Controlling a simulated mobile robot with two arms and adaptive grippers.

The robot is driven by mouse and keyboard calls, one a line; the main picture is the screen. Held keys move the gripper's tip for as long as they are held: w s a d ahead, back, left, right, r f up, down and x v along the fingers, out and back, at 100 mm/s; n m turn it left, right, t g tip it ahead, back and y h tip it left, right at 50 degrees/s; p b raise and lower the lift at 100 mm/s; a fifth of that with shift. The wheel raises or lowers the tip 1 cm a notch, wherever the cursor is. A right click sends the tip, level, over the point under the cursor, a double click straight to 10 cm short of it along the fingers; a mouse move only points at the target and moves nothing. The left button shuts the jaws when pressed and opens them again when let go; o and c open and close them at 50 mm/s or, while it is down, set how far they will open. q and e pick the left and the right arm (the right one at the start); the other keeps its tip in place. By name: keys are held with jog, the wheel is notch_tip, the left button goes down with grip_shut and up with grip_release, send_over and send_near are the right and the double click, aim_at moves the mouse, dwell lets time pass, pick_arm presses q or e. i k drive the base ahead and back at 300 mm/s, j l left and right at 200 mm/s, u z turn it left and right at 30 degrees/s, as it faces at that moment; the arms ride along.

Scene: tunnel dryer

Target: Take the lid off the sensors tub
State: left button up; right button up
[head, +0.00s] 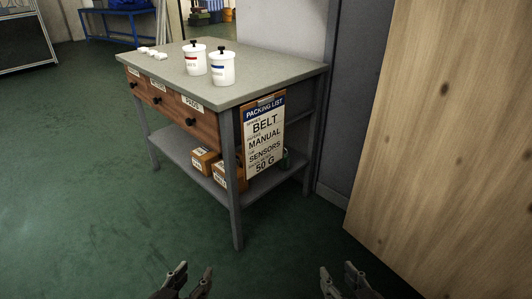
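Two white tubs stand upright side by side on the grey bench top. The left tub (195,64) has a red label band and the right tub (222,73) has a blue one. Each has a lid on with a black knob. The label print is too small to read, so I cannot tell which is the sensors tub. My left gripper (195,269) and my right gripper (338,269) are at the bottom edge, low in front of the bench and well apart from the tubs. Both have spread fingers and hold nothing.
The bench (270,72) has labelled drawers (174,106) and a lower shelf with cardboard boxes (204,160). A packing list board (263,137) hangs on its right end. A wooden panel (450,130) stands close on the right. The green floor (80,180) is clear at left.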

aim_at(221, 54)
jog(key=i+j, duration=0.2)
jog(key=j, duration=0.2)
jog(key=i+j, duration=0.15)
jog(key=j, duration=0.25)
jog(key=i+j, duration=0.2)
jog(key=j, duration=0.2)
jog(key=i+j, duration=0.15)
jog(key=j, duration=0.25)
jog(key=i+j, duration=0.2)
jog(key=j, duration=0.2)
jog(key=i+j, duration=0.15)
jog(key=j, duration=0.25)
jog(key=i+j, duration=0.2)
jog(key=j, duration=0.2)
jog(key=i+j+z, duration=0.15)
jog(key=j+z, duration=0.15)
jog(key=j, duration=0.15)
jog(key=i+j+z, duration=0.1)
jog(key=j+z, duration=0.2)
jog(key=j, duration=0.15)
jog(key=j+z, duration=0.3)
jog(key=j, duration=0.15)
jog(key=z, duration=0.6)
